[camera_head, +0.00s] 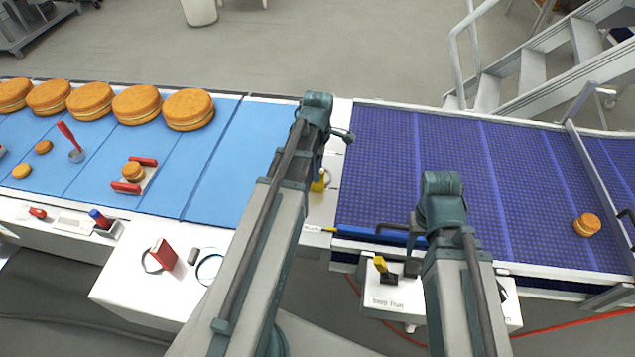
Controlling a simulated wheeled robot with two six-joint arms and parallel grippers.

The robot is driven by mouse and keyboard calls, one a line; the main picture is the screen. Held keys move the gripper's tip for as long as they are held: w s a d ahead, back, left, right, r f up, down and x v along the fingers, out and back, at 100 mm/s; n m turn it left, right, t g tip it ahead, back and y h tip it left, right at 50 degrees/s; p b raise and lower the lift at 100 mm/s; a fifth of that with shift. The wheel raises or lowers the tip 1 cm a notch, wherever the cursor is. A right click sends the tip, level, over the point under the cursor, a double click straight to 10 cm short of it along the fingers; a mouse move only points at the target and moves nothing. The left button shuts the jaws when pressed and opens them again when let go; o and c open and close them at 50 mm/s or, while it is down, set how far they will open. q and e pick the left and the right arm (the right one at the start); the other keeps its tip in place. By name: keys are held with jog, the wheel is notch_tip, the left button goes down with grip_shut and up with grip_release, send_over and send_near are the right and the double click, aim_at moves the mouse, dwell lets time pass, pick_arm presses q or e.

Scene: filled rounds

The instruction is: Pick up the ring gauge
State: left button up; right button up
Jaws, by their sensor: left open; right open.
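Two thin rings lie on the white ledge in front of the blue belt, and I cannot tell for certain which is the ring gauge. One dark ring (151,262) is beside a red block (164,254), partly hidden by it. The other thin ring (199,273) lies to its right, close to my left arm. My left gripper (343,135) is open and empty, over the gap between the belts, far up and right of the rings. My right gripper (392,230) is open near the front edge of the dark blue belt, partly hidden by its arm.
Several large filled rounds (190,109) line the back of the light blue belt (215,150). Smaller rounds, a red-handled tool (68,138) and a red-ended holder (140,162) lie nearer. One round (586,224) sits on the dark blue belt. A switch box (385,297) stands in front.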

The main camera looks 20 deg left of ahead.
pick_arm(q)
jog(key=shift+s+a+f+b, duration=0.1)
jog(key=shift+s+f+b, duration=0.05)
jog(key=shift+f+b, duration=2.5)
pick_arm(e)
jog(key=shift+f, duration=2.65)
jog(key=shift+r, duration=0.1)
pick_arm(q)
jog(key=shift+r, duration=0.1)
jog(key=shift+c, duration=0.3)
grip_shut()
